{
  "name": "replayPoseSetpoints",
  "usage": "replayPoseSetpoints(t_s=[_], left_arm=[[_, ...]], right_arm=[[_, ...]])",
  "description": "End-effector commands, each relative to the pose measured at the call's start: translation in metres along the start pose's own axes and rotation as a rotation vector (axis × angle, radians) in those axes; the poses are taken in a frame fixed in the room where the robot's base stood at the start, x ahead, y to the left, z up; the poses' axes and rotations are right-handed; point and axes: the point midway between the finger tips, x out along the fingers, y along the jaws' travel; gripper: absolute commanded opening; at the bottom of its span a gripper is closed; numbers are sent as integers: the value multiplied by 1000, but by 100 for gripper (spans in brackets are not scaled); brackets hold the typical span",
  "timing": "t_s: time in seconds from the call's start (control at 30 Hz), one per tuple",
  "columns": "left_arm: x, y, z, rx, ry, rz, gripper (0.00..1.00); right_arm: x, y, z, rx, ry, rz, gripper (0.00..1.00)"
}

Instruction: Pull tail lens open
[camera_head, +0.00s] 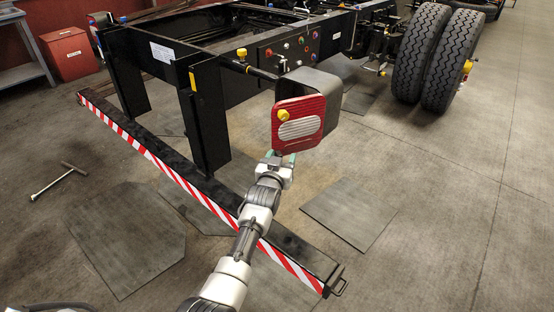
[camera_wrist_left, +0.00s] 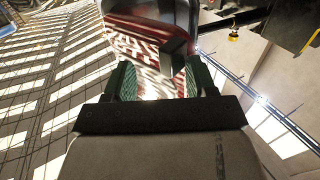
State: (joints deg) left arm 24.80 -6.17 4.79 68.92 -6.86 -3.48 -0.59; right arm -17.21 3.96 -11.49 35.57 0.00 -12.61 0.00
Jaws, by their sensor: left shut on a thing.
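The tail lens (camera_head: 299,124) is red with a pale oval patch and a yellow knob at its left. It sits on the front of a dark lamp housing (camera_head: 328,86) at the chassis corner. My left gripper (camera_head: 282,157) is at the lens's lower edge, reaching up from below. In the left wrist view its green-padded fingers (camera_wrist_left: 157,82) stand on either side of the red lens (camera_wrist_left: 148,45), shut on its lower part. The exact contact is blurred by glare. I cannot tell whether the lens stands apart from the housing. My right gripper is not in view.
A black bumper beam with red-and-white stripes (camera_head: 165,168) runs below the lamp, under my left arm. The black chassis frame (camera_head: 168,56) and double wheels (camera_head: 432,55) lie behind. A T-handled tool (camera_head: 58,180) and flat plates (camera_head: 349,213) lie on the floor. The right floor is clear.

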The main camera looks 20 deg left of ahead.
Motion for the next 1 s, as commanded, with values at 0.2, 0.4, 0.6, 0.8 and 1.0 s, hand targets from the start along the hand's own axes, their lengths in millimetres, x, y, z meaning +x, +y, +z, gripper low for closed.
replayPoseSetpoints(t_s=[0.2, 0.4, 0.6, 0.8, 1.0], left_arm=[[2, 9, -6, -2, 12, 13, 43], [0, 9, -7, -2, 12, 13, 43], [-20, 7, -7, -2, 13, 10, 43], [-61, 1, -4, -3, 7, 5, 43], [-96, -2, -2, -4, 4, 0, 43]], right_arm=[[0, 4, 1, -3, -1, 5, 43], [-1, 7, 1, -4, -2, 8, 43], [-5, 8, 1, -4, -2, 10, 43], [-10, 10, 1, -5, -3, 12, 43], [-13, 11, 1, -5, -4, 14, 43]])
